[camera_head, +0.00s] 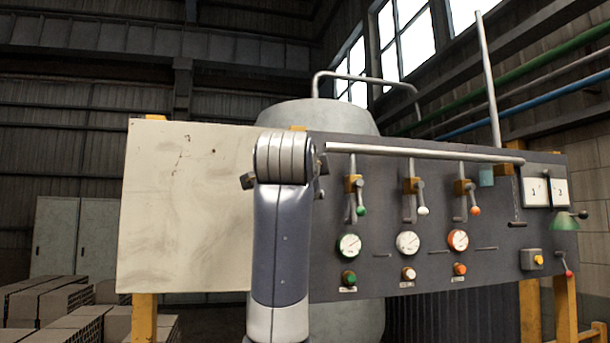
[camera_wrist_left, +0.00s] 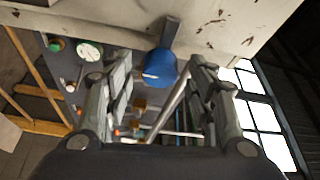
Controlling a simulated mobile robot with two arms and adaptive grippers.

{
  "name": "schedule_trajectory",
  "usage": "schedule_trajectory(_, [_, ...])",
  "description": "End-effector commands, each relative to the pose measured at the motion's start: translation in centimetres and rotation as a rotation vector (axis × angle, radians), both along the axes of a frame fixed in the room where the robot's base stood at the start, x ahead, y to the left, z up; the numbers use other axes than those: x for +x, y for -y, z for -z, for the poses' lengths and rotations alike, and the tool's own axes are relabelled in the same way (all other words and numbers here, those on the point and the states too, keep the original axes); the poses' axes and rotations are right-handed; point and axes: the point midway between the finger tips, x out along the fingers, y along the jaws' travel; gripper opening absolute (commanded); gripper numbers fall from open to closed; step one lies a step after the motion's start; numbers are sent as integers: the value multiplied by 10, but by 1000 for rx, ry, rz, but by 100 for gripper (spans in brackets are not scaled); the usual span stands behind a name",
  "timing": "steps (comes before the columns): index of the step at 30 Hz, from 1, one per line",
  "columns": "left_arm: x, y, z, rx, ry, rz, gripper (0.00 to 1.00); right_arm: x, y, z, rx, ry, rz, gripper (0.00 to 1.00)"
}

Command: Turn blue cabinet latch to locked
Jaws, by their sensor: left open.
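The blue latch (camera_wrist_left: 160,68) shows in the left wrist view as a round blue knob with a dark lever on the edge of a pale, worn cabinet panel (camera_wrist_left: 225,22). The lever points up in that view, toward the pale panel. My left gripper (camera_wrist_left: 160,61) is open, with one finger on each side of the blue knob; contact cannot be told. In the head view the pale cabinet panel (camera_head: 185,205) is at the left, and my left arm stands in front of its right edge, hiding the latch and most of the gripper. My right gripper is not in view.
A dark control panel (camera_head: 400,262) with valves, gauges and coloured buttons adjoins the pale panel at the right. A horizontal grey pipe (camera_head: 425,152) runs along its top. Stacked bricks (camera_head: 45,300) lie at lower left. A large grey tank (camera_head: 318,115) stands behind.

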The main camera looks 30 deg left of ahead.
Motion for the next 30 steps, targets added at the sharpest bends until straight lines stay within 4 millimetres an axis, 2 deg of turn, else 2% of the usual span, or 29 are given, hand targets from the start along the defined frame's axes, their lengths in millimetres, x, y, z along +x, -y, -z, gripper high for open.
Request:
schedule_trajectory(5, [-22,11,1,2,4,1,51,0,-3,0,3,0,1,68])
schedule_trajectory(12, [-68,35,4,2,5,1,51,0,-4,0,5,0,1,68])
schedule_trajectory(18, [-95,47,7,0,3,0,51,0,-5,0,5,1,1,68])
schedule_trajectory(22, [-102,51,8,0,1,-1,51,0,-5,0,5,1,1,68])
schedule_trajectory(30, [-103,52,9,0,0,-1,51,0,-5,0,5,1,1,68])
